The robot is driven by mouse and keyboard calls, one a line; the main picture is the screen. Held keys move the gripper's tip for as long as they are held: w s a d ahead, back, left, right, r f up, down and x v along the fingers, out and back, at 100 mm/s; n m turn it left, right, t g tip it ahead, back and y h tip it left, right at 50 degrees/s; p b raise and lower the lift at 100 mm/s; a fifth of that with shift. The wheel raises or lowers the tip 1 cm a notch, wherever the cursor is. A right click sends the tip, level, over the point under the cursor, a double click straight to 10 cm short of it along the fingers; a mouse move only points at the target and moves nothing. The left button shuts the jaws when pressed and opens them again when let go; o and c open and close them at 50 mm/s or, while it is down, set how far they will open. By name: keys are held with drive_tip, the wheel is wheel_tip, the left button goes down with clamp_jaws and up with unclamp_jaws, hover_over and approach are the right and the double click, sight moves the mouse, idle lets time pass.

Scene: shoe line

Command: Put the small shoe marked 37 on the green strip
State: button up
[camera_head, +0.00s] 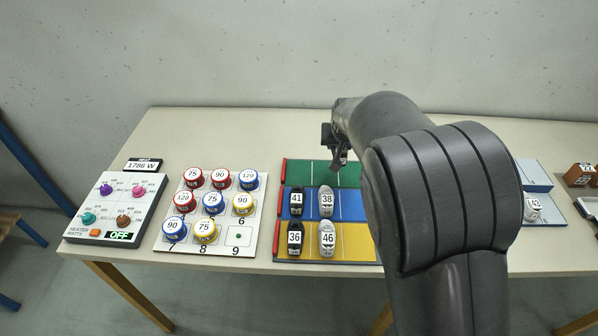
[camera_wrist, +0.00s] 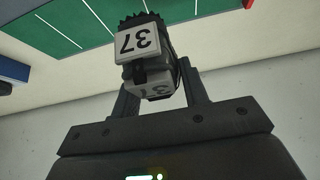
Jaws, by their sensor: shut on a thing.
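The small shoe marked 37 (camera_wrist: 140,42) is between the fingers of my gripper (camera_wrist: 158,85) in the wrist view. It has a black sole edge and white faces with the number 37, which reads upside down there. The gripper is shut on it. The green strip (camera_wrist: 85,25) lies behind the shoe in the wrist view. In the head view the green strip (camera_head: 305,174) is the back strip of the board, and my gripper (camera_head: 337,160) is over it. The shoe is hard to make out in the head view. I cannot tell its height above the strip.
Shoes 41 (camera_head: 296,201) and 38 (camera_head: 326,201) stand on the blue strip (camera_head: 352,205). Shoes 36 (camera_head: 295,238) and 46 (camera_head: 327,239) stand on the yellow strip (camera_head: 357,241). My arm hides the board's right part. Shoe 43 (camera_head: 533,208) is further right. A numbered-cap board (camera_head: 240,237) is left.

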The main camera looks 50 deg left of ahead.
hover_over(299, 166)
drive_tip(key=s+d, duration=0.1)
drive_tip(key=d, duration=0.1)
wheel_tip(299, 166, down, 7)
drive_tip(key=shift+s+a+r, duration=0.1)
drive_tip(key=shift+s+a, duration=0.05)
drive_tip(key=shift+a, duration=0.1)
drive_tip(key=shift+f, duration=2.1)
drive_tip(key=shift+f, duration=0.15)
drive_tip(key=o, duration=0.7)
drive_tip(key=shift+s+r, duration=0.15)
drive_tip(key=shift+r, duration=0.25)
drive_tip(key=v, duration=1.1)
drive_tip(key=shift+d+r, duration=0.15)
drive_tip(key=shift+d, duration=0.05)
drive_tip(key=shift+s, duration=0.1)
